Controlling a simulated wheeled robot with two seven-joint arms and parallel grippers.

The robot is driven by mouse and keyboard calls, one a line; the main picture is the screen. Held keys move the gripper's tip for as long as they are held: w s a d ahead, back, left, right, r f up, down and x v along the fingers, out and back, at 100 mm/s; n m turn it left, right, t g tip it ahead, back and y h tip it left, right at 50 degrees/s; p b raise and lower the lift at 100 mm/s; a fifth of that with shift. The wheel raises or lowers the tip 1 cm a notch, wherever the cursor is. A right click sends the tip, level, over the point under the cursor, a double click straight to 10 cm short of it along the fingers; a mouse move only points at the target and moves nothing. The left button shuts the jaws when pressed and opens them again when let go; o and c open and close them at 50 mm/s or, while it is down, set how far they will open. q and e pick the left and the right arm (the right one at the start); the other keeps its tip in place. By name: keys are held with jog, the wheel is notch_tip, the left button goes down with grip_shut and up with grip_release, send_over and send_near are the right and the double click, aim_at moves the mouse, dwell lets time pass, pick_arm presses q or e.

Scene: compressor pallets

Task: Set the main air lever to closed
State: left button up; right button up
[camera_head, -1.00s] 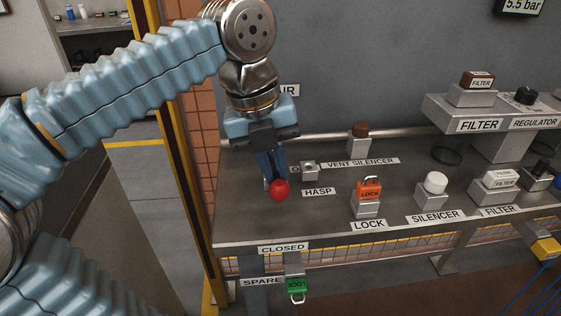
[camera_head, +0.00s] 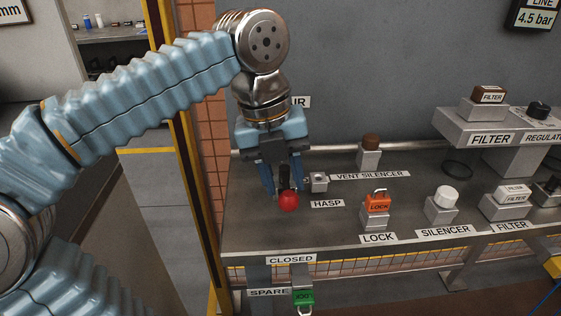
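The main air lever shows as a red ball knob (camera_head: 288,201) on a dark shaft (camera_head: 284,176) at the left end of the bench. The knob is on the front side, towards the CLOSED label (camera_head: 291,259) on the bench's front edge. My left gripper (camera_head: 283,187) points down over the lever with its fingers spread, one on each side of the shaft. I see no grip on the knob. The lever's base and part of the label ending in "IR" are hidden behind the gripper. My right gripper is out of view.
A metal hasp (camera_head: 319,182) stands close to the right of the lever. An orange lock (camera_head: 377,202), a white silencer (camera_head: 446,197) and a vent silencer (camera_head: 370,147) stand farther right. The line display (camera_head: 535,17) reads 4.5 bar.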

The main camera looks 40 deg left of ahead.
pick_arm(q)
notch_tip(320, 180, up, 13)
jog(key=s+a+p, duration=0.1)
jog(key=a+p, duration=0.1)
jog(key=shift+s+r, duration=0.2)
jog(key=shift+s, duration=0.15)
